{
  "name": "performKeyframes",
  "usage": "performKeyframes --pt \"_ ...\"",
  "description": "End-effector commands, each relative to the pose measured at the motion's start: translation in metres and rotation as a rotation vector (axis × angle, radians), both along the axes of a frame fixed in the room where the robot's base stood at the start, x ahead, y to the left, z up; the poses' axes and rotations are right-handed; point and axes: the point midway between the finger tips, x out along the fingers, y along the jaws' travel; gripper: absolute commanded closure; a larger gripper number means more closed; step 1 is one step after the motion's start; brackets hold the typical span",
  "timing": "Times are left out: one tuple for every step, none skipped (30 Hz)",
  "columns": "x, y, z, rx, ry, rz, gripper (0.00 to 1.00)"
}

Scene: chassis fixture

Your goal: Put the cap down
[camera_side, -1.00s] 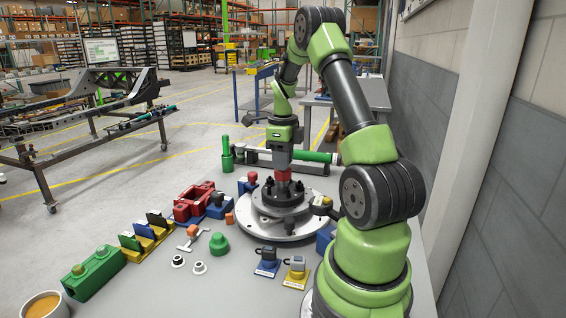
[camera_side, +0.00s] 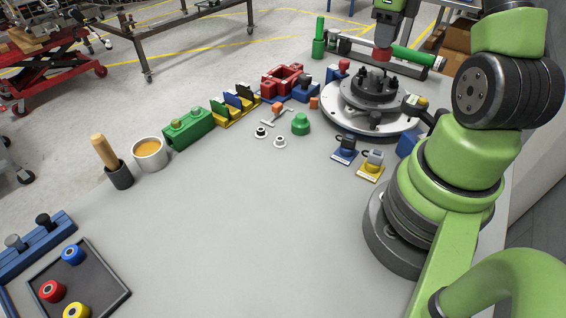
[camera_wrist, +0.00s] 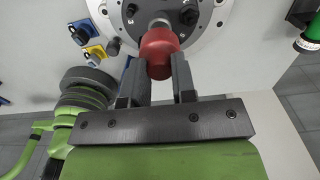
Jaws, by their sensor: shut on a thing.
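A red cap (camera_side: 382,55) is between the fingers of my gripper (camera_side: 384,44). In the wrist view the cap (camera_wrist: 160,46) sits between the two dark fingertips of my gripper (camera_wrist: 157,62), which are shut on it. It is over the dark bolted hub (camera_side: 374,86) on the round grey turntable (camera_side: 345,118). From these views I cannot tell whether the cap touches the hub. A dark tray (camera_side: 112,292) at the lower left holds a blue, a red and a yellow round piece.
Small blue (camera_side: 345,150) and yellow (camera_side: 371,166) fixtures stand in front of the turntable. A red block (camera_side: 281,80), a green dome (camera_side: 300,124) and a green block (camera_side: 188,128) are to the left. A cup (camera_side: 150,154) stands farther left. The table's middle is bare.

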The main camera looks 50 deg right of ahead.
Motion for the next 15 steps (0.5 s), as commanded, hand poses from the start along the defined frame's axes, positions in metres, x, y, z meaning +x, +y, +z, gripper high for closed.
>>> performKeyframes --pt "0.001 0.002 -0.001 0.000 0.000 0.008 1.00" --pt "0.002 0.004 -0.001 0.000 0.001 0.019 1.00" --pt "0.005 0.009 -0.003 0.002 0.002 0.044 1.00" --pt "0.009 0.015 -0.005 0.002 0.003 0.072 1.00" --pt "0.013 0.022 -0.007 0.003 0.004 0.105 1.00" --pt "0.018 0.034 -0.011 0.003 0.005 0.160 1.00" --pt "0.023 0.044 -0.014 0.004 0.005 0.208 1.00" --pt "0.027 0.055 -0.018 0.004 0.006 0.260 1.00" --pt "0.032 0.071 -0.022 0.005 0.007 0.333 1.00" --pt "0.036 0.083 -0.026 0.005 0.006 0.385 1.00" --pt "0.038 0.094 -0.029 0.004 0.006 0.439 1.00" --pt "0.040 0.108 -0.033 0.004 0.006 0.505 1.00" --pt "0.041 0.119 -0.035 0.004 0.005 0.551 1.00" --pt "0.042 0.128 -0.038 0.004 0.005 0.595 1.00" --pt "0.042 0.139 -0.040 0.003 0.004 0.647 1.00"
